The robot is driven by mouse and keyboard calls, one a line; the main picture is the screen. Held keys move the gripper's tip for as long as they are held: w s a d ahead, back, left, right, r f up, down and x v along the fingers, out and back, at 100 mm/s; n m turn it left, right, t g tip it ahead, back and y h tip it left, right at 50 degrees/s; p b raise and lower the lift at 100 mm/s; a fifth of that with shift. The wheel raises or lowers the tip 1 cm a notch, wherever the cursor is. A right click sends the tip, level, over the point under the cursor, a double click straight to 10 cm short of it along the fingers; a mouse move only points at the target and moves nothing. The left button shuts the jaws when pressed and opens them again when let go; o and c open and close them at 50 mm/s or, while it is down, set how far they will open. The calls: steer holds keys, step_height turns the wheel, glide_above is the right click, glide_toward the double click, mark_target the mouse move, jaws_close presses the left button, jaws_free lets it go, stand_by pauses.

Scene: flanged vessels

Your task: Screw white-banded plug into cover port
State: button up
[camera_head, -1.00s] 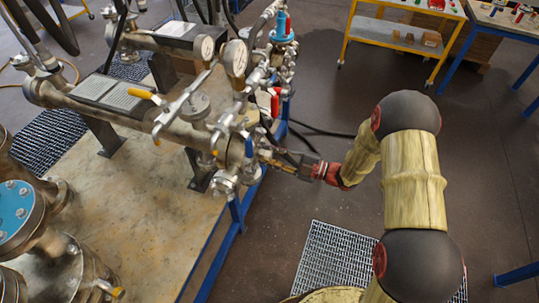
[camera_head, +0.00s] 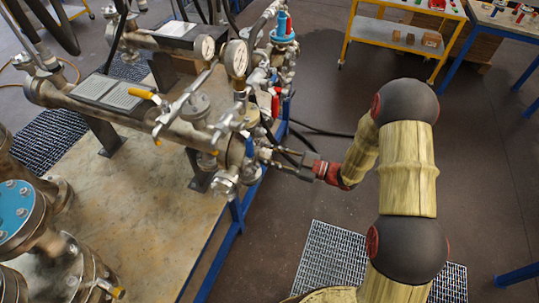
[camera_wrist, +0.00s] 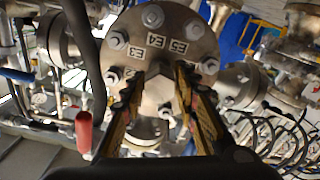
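The round metal cover (camera_wrist: 190,30) fills the upper middle of the wrist view, with bolts around its rim and labels reading E3, E4 and E5. A pale hexagonal plug head (camera_wrist: 160,78) shows at its centre. I cannot make out a white band, and the port itself is hidden. My gripper (camera_wrist: 158,70) is open, one finger on each side of the plug head with narrow gaps. In the head view my gripper (camera_head: 279,157) reaches left to the vessel's end, its two fingers apart; the plug is too small to tell there.
Gauges (camera_head: 237,60), valves and pipes crowd above my gripper. A red handle (camera_wrist: 84,131) and a dark hose (camera_wrist: 82,45) lie left of the fingers in the wrist view. A blue frame (camera_head: 235,215) edges the vessel bench.

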steer(key=o, duration=0.3)
steer(key=shift+o, duration=0.2)
steer(key=shift+d, duration=0.15)
steer(key=v, duration=1.1)
steer(key=shift+s+d, duration=0.15)
steer(key=shift+d, duration=0.2)
steer(key=shift+r, duration=0.1)
steer(key=shift+c, duration=0.3)
